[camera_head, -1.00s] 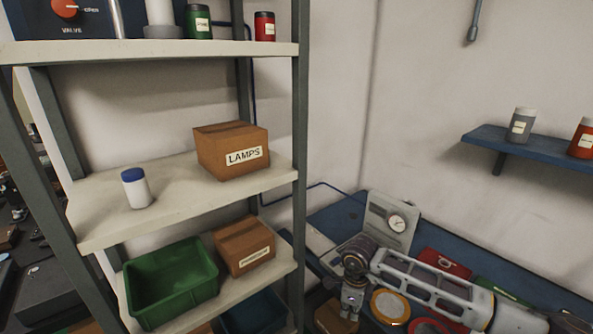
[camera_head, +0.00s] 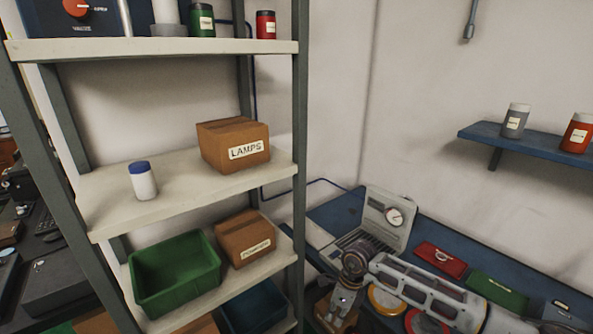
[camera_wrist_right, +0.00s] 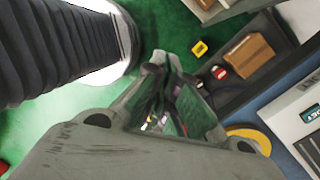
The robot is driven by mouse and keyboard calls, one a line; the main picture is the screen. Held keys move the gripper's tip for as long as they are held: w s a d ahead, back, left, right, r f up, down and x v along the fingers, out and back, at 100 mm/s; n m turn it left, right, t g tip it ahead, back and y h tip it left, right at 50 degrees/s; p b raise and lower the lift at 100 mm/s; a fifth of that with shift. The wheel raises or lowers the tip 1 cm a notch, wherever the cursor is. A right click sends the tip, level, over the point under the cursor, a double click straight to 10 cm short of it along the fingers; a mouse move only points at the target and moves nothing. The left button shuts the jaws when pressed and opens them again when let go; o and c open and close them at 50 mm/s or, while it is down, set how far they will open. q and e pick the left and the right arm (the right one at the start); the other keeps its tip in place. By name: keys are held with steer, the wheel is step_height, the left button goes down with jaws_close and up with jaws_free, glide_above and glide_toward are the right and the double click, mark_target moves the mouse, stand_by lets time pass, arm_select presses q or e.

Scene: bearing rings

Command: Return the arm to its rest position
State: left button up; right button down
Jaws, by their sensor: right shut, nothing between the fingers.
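My right arm (camera_head: 430,288) reaches in from the lower right in the head view, over the blue bench. Its gripper (camera_head: 337,312) hangs downward at the arm's end, left of the bench's round-lidded items. In the right wrist view the gripper (camera_wrist_right: 160,70) has its fingers together, with nothing held between them. Green floor shows beyond the fingertips. My left gripper is not in view.
A shelf rack (camera_head: 298,120) stands left of the right gripper, holding a LAMPS box (camera_head: 232,146) and a green bin (camera_head: 176,272). A gauge case (camera_head: 388,217), a red case (camera_head: 440,259) and a yellow-rimmed disc (camera_head: 388,299) lie on the bench. Open air lies above the arm.

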steer(key=a+f+m+y, duration=0.3)
steer(key=a+m+y, duration=0.2)
steer(key=a+y, duration=0.3)
steer(key=w+a+f+m+t+y, duration=0.2)
steer(key=w+f+m+t+y, duration=0.25)
steer(key=m, duration=0.55)
steer(key=s+d+f+m+t+h, duration=0.2)
steer(key=d+f+m+t+h, duration=0.2)
steer(key=d+f+m, duration=0.45)
steer(key=s+d+f+m+t+h, duration=0.2)
steer(key=d+f+m+t+h, duration=0.3)
steer(key=f+m, duration=0.6)
steer(key=s+d+f+m+g+h, duration=0.25)
steer(key=s+d+f, duration=0.25)
steer(key=s+f, duration=0.45)
steer(key=s+d+f+m+g+h, duration=0.25)
steer(key=s+d+f+m, duration=0.2)
steer(key=s+f, duration=0.5)
steer(key=s+d+f+m+g, duration=0.1)
steer(key=s+f+m+g, duration=0.1)
steer(key=s, duration=1.1)
steer(key=s+d+f+m+g, duration=0.1)
steer(key=s+f+g, duration=0.3)
steer(key=s, duration=0.9)
steer(key=shift+s+f+m+h, duration=0.35)
steer(key=shift+m+h, duration=0.1)
steer(key=shift+m, duration=0.4)
